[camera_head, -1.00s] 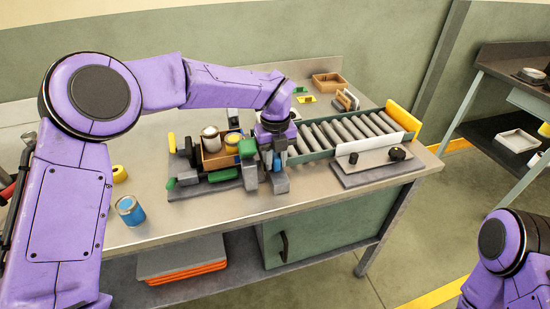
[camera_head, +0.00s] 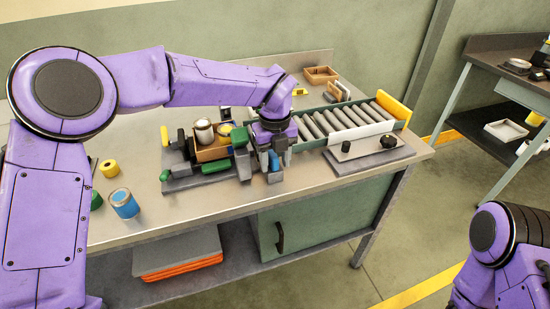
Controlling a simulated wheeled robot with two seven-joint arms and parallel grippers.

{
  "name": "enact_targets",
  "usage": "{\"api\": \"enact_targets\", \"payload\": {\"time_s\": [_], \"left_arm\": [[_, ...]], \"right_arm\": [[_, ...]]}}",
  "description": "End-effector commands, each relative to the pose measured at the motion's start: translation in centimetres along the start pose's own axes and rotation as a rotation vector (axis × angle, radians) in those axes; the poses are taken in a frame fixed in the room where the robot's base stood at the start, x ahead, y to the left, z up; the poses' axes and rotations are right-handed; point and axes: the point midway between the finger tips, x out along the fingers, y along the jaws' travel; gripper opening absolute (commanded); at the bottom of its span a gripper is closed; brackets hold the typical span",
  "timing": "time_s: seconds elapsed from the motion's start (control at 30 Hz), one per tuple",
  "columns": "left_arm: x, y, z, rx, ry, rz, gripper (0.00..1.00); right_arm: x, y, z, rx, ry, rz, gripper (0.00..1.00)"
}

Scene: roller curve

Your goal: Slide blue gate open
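A small blue piece (camera_head: 274,161), which looks like the blue gate, stands at the near left end of the roller conveyor (camera_head: 312,128). My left gripper (camera_head: 262,168) points down right at it, at the front of the bench. The wrist and fingers cover much of the gate. I cannot tell whether the fingers are closed on it or only beside it. My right arm shows at the bottom right corner, and its gripper is out of view.
A brown crate (camera_head: 211,154) with cans stands left of my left gripper, beside green blocks (camera_head: 240,138). A panel with black knobs (camera_head: 366,156) lies to the right. A blue can (camera_head: 124,204) and a yellow roll (camera_head: 109,168) stand at the left on the bench.

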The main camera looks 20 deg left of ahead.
Motion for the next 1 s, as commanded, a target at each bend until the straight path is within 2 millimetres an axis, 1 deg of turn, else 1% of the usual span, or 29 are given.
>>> {"api": "enact_targets", "payload": {"time_s": [0.13,0.23,0.5,0.6,0.73,1.0], "left_arm": [[-0.3,0.0,0.1,-0.001,-0.002,-0.001,0.49],[-1.6,-0.1,0.1,-0.001,-0.004,-0.003,0.49],[-7.9,-0.2,-0.1,0.0,-0.003,-0.002,0.49],[-9.6,-0.2,-0.1,0.001,-0.003,0.0,0.49],[-10.5,-0.2,-0.2,0.003,-0.002,0.0,0.49],[-10.6,-0.2,-0.2,0.003,-0.002,0.001,0.49]], "right_arm": [[0.1,0.0,0.0,0.0,0.0,0.0,0.43],[0.3,0.0,0.1,0.0,0.0,0.0,0.43],[0.8,-0.1,0.3,0.0,0.0,0.0,0.43],[0.7,-0.1,0.3,0.0,0.0,0.0,0.43],[0.7,-0.1,0.3,0.0,0.0,0.0,0.43],[0.7,-0.1,0.3,0.0,0.0,0.0,0.43]]}}
